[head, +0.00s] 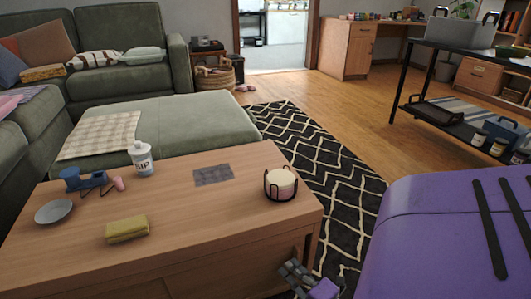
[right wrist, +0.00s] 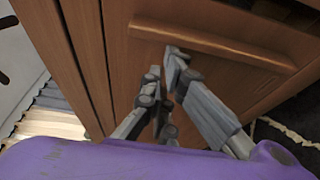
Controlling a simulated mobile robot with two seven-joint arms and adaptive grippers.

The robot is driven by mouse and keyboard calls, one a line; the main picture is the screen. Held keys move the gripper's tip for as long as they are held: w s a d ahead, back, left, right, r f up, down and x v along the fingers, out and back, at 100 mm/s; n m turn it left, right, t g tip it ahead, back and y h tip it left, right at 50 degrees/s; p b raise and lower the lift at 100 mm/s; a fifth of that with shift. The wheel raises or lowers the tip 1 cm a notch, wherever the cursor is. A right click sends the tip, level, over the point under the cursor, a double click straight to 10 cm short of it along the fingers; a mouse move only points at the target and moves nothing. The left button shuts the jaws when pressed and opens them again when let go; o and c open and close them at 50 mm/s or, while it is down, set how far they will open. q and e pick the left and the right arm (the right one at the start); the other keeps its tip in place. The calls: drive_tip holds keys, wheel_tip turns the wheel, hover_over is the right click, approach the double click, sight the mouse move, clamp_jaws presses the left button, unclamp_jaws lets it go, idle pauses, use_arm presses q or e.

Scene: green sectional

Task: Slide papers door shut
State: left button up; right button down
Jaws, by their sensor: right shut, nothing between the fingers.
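The wooden coffee table (head: 170,215) stands in front of me, its near side partly cut off by the bottom of the head view. In the right wrist view a wooden door panel (right wrist: 135,80) with a long raised horizontal strip (right wrist: 210,43) fills most of the picture. I cannot tell how far the door is open. My right gripper (head: 296,272) is low beside the table's near right corner. In the right wrist view its fingers (right wrist: 167,68) are shut and empty, in front of the panel just below the strip. Contact is unclear. My left gripper is out of view.
On the tabletop are a white bottle (head: 142,159), a plate (head: 54,211), a yellow block (head: 127,229), a grey mat (head: 213,175) and a candle in a black holder (head: 281,184). A green ottoman (head: 190,120) stands behind. A patterned rug (head: 318,150) lies clear to the right.

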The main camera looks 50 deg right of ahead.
drive_tip(key=shift+s+d, duration=0.7)
drive_tip(key=shift+d, duration=0.35)
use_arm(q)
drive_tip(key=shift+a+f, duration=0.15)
use_arm(e)
drive_tip(key=shift+s+d, duration=0.1)
drive_tip(key=shift+d, duration=0.05)
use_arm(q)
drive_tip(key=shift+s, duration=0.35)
use_arm(e)
drive_tip(key=shift+d, duration=0.1)
